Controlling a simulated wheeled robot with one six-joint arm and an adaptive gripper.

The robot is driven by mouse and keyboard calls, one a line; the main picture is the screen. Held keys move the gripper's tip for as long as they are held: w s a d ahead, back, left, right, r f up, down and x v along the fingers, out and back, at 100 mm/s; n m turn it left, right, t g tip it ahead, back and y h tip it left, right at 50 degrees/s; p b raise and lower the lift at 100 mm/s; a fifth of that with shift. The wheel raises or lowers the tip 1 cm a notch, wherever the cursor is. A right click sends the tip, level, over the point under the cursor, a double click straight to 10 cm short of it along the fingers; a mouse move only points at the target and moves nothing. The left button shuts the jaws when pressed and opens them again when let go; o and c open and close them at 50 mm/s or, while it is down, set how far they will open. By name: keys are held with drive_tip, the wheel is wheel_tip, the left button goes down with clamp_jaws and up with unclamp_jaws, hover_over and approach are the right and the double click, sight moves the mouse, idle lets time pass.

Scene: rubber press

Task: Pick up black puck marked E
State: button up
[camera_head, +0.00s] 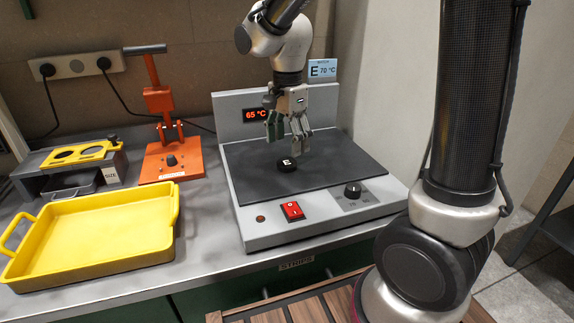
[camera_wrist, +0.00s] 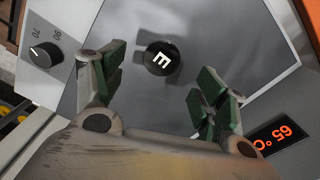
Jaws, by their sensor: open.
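The black puck marked E (camera_head: 287,164) lies on the dark plate of a grey heating unit, with its white letter facing up. It also shows in the wrist view (camera_wrist: 160,58), ahead of and roughly between my fingers. My gripper (camera_head: 289,140) is open and empty, pointing down above the plate close to the puck. In the wrist view its green-padded fingers (camera_wrist: 158,95) stand wide apart, with a gap to the puck. The heating unit's plate (camera_head: 345,165) shows bare around the puck. The unit's red display (camera_head: 256,114) reads 65 °C.
The unit has a red switch (camera_head: 292,210) and a black dial (camera_head: 353,190) at its front. An orange hand press (camera_head: 170,160) and a yellow tray (camera_head: 95,245) stand to the left. A card (camera_head: 322,69) behind reads E 70 °C.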

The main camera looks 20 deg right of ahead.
sight(287, 162)
wheel_tip(287, 162, down, 5)
drive_tip(key=shift+w+f, duration=0.15)
drive_tip(key=shift+f, duration=0.05)
drive_tip(key=c, duration=1.1)
drive_tip(key=shift+c, duration=0.2)
